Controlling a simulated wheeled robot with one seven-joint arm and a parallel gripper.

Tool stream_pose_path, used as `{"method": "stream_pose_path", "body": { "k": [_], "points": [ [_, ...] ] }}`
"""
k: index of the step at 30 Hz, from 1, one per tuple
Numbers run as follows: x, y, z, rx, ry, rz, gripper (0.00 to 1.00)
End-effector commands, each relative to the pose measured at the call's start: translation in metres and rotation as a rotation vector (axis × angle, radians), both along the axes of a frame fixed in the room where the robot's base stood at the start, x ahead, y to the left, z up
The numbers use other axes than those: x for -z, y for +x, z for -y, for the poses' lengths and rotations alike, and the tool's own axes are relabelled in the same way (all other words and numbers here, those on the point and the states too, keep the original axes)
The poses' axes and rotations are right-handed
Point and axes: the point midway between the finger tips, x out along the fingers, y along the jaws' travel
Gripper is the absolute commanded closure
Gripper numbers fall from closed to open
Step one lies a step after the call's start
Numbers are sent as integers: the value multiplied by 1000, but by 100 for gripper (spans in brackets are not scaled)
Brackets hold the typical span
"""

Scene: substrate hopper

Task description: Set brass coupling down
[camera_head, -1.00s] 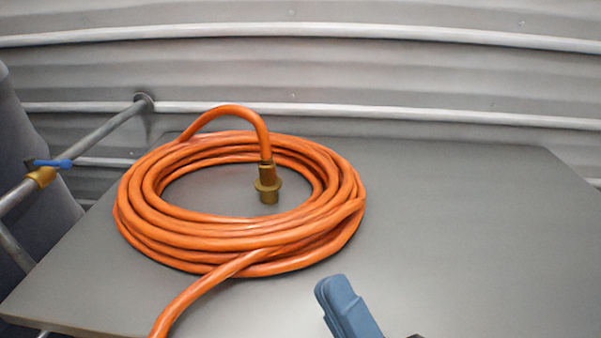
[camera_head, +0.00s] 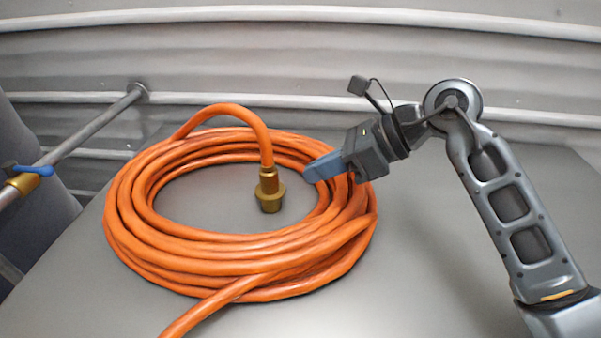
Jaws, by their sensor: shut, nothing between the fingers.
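The brass coupling (camera_head: 269,192) is on the end of an orange hose (camera_head: 240,240). The hose end arches over the back of the coil, and the coupling hangs or stands upright inside the coil, over the grey table (camera_head: 430,270). I cannot tell whether its lower end touches the table. My gripper (camera_head: 312,174) is shut and empty. Its blue fingers point left toward the coupling, with a gap between them, and appear over the right side of the coil. I cannot tell whether they touch the hose.
A pipe (camera_head: 90,128) with a brass valve and blue handle (camera_head: 30,171) runs along the left. A corrugated metal wall (camera_head: 300,60) stands behind the table. The tabletop right of the coil is bare, with my arm above it.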

Motion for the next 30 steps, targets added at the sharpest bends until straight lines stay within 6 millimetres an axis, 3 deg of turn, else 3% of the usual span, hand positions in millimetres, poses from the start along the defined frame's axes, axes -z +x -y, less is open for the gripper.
{"method": "stream_pose_path", "body": {
  "k": [3, 8, 22, 30],
  "points": [
    [-1, 19, 22, 3, -123, 47, 100],
    [2, 27, 30, 5, -183, 66, 100],
    [51, 35, -20, 5, -182, 64, 100],
    [69, 39, -35, 7, -183, 66, 100]
  ]
}}
